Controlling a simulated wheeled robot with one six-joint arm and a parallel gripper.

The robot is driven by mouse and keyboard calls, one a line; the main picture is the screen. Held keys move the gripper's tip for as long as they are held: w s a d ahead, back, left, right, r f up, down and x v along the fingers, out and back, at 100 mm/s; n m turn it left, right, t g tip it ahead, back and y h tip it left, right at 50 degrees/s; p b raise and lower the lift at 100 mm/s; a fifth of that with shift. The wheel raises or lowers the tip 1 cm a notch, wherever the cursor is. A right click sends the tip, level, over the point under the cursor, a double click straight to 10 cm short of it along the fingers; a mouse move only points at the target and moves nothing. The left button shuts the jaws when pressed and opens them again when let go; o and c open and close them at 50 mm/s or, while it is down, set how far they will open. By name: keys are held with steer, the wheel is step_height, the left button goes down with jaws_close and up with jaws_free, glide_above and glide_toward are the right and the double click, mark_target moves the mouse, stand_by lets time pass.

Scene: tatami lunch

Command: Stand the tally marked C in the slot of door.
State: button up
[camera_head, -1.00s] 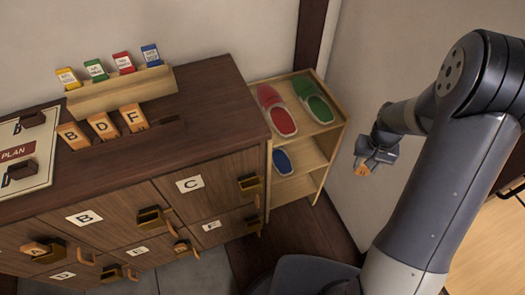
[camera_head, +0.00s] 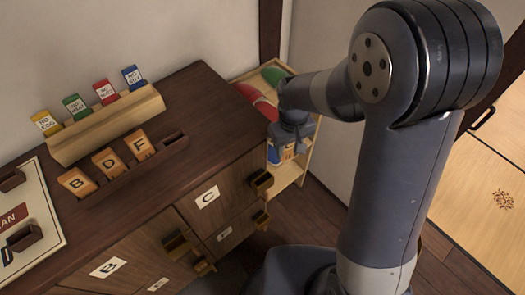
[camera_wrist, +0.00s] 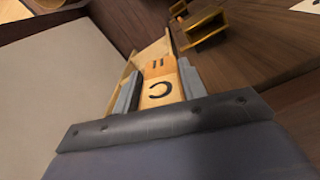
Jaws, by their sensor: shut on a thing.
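My gripper (camera_head: 288,148) is beside the right end of the cabinet, in front of the shoe shelf, to the right of door C (camera_head: 228,190). In the wrist view my gripper (camera_wrist: 158,75) is shut on a wooden tally marked C (camera_wrist: 156,92), held between its two fingers. In the head view the tally cannot be made out. Door C carries a white C label (camera_head: 207,197) and a brass slot holder (camera_head: 262,182) at its right. A brass holder (camera_wrist: 203,27) also shows ahead in the wrist view, apart from the tally.
The dark cabinet top (camera_head: 190,95) bears a rack (camera_head: 130,187) with tallies B, D and F and one empty place. A pale block (camera_head: 105,125) holds several coloured tags. The shoe shelf (camera_head: 298,165) stands close behind my gripper.

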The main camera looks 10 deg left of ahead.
steer(key=s+a+r+n, duration=0.3)
steer(key=s+a, duration=0.3)
steer(key=shift+w+d+f+b, duration=0.1)
steer(key=shift+w+f+b, duration=0.05)
steer(key=shift+f+b, duration=1.1)
steer(key=shift+w+f+b, duration=0.15)
steer(key=shift+f+b, duration=0.7)
steer(key=shift+f, duration=0.65)
steer(key=shift+f+b, duration=0.35)
steer(key=shift+f, duration=0.15)
steer(key=shift+f+b, duration=0.55)
steer(key=shift+f, duration=0.15)
steer(key=shift+f+b, duration=0.4)
steer(key=shift+f, duration=0.1)
steer(key=shift+f, duration=0.1)
